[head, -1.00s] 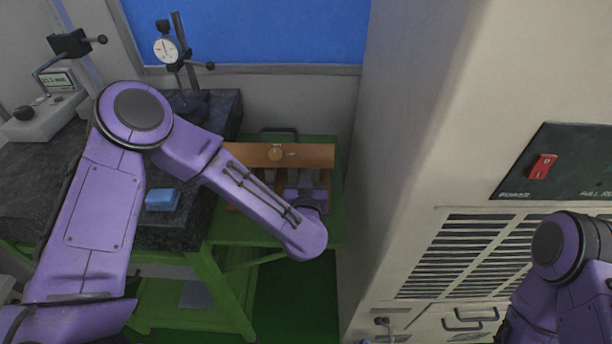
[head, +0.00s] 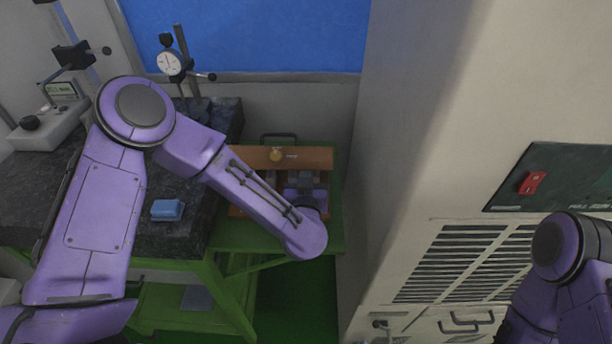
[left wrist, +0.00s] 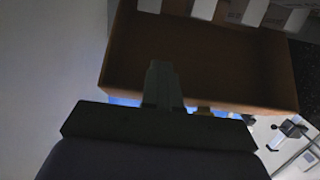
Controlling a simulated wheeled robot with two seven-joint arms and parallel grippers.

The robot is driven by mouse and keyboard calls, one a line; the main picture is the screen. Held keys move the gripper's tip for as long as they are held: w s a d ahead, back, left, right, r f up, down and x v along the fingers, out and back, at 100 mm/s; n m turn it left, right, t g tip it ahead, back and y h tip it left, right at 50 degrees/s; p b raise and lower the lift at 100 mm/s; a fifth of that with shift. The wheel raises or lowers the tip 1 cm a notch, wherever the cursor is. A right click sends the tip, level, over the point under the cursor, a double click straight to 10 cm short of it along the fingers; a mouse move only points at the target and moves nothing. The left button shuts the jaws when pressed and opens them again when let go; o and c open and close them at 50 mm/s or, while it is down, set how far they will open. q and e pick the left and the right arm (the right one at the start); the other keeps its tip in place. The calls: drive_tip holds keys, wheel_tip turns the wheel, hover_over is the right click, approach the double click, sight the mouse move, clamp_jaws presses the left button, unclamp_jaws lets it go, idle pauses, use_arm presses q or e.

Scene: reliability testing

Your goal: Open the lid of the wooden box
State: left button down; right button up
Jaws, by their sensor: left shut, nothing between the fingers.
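The wooden box (head: 236,211) sits on the green stand, partly hidden behind my left forearm. Its orange-brown lid (head: 312,158) is raised at the back, and grey blocks show inside the box. A small brass-coloured knob (head: 276,155) is on the lid. In the left wrist view the lid's brown inner face (left wrist: 225,75) fills the middle, with pale blocks at the top edge. My left gripper (left wrist: 163,72) is shut and empty in front of that face; I cannot tell whether it touches. My right gripper is out of view; only its arm shows at the right.
A dark stone slab (head: 60,190) with a blue block (head: 167,209) and dial gauge stand (head: 172,65) is left of the box. A tall pale cabinet (head: 410,150) with a red switch (head: 531,183) closes off the right side.

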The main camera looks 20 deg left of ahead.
sight(306, 163)
use_arm(q)
drive_tip(key=shift+w+r+p, duration=0.2)
drive_tip(key=shift+r+p, duration=0.15)
drive_tip(key=shift+r, duration=0.35)
drive_tip(key=shift+w+a+r, duration=0.1)
drive_tip(key=shift+w+r, duration=0.2)
drive_tip(key=shift+w+a+r, duration=0.15)
drive_tip(key=shift+w+a, duration=0.05)
drive_tip(key=shift+w, duration=0.3)
drive_tip(key=shift+w+a+r, duration=0.1)
drive_tip(key=shift+w+a, duration=0.15)
drive_tip(key=shift+w, duration=0.65)
drive_tip(key=shift+w+a+r, duration=0.35)
drive_tip(key=shift+w+a, duration=0.05)
drive_tip(key=shift+w, duration=1)
drive_tip(key=shift+w+a+r, duration=0.4)
drive_tip(key=shift+w, duration=1)
drive_tip(key=shift+w+a+r, duration=0.35)
drive_tip(key=shift+w+a, duration=0.05)
drive_tip(key=shift+w, duration=1)
